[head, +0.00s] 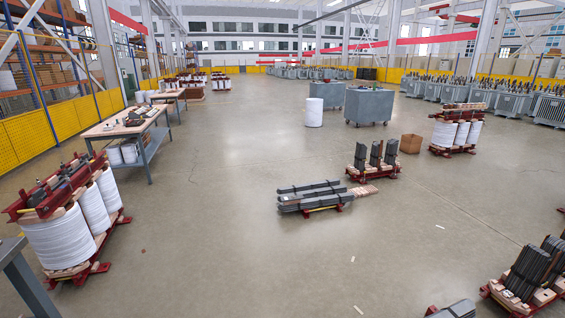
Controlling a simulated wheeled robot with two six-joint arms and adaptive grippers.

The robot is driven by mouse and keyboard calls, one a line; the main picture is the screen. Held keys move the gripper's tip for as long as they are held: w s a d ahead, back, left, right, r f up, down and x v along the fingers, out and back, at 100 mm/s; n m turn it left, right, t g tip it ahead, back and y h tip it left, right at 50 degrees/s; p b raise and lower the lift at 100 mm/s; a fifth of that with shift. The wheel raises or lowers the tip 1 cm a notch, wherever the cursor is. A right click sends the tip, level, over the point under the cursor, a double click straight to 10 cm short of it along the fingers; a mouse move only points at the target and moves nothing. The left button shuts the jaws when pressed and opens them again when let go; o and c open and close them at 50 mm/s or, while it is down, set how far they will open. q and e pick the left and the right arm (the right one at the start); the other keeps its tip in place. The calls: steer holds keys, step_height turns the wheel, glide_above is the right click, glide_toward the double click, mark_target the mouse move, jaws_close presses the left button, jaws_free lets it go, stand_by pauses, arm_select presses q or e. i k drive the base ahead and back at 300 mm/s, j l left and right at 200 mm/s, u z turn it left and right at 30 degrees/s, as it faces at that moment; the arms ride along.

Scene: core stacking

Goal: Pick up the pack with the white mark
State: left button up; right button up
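Dark grey packs stand upright in a red frame (540,290) at the lower right; the nearest pack (527,270) leans slightly. A small white spot shows near its foot, but I cannot tell whether it is a mark on the pack. Long grey packs (312,192) lie flat on a low red support in the middle of the floor. Three dark upright packs (375,153) stand in another red frame behind them. Part of another grey pack (458,309) shows at the bottom edge. Neither of my grippers is in view.
A red-framed core with white coils (62,240) stands at the left. A workbench (125,128) is behind it, and a grey table edge (22,275) is at the lower left. A cardboard box (411,143) and grey cabinets (369,104) stand farther back.

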mark_target(298, 197)
steer(key=i+j+u, duration=0.1)
steer(key=i+j, duration=0.15)
steer(key=i, duration=0.75)
steer(key=i+j, duration=0.15)
steer(key=i, duration=0.8)
steer(key=i+j+u, duration=0.15)
steer(key=i, duration=0.85)
steer(key=i+l+z, duration=0.2)
steer(key=i+z, duration=0.15)
steer(key=i, duration=0.15)
steer(key=i+z, duration=0.35)
steer(key=i, duration=0.15)
steer(key=i+z, duration=0.3)
steer(key=i, duration=0.2)
steer(key=i+l+u, duration=0.35)
steer(key=i+l, duration=0.15)
steer(key=i, duration=0.15)
steer(key=i+l+u, duration=0.4)
steer(key=i+l, duration=0.2)
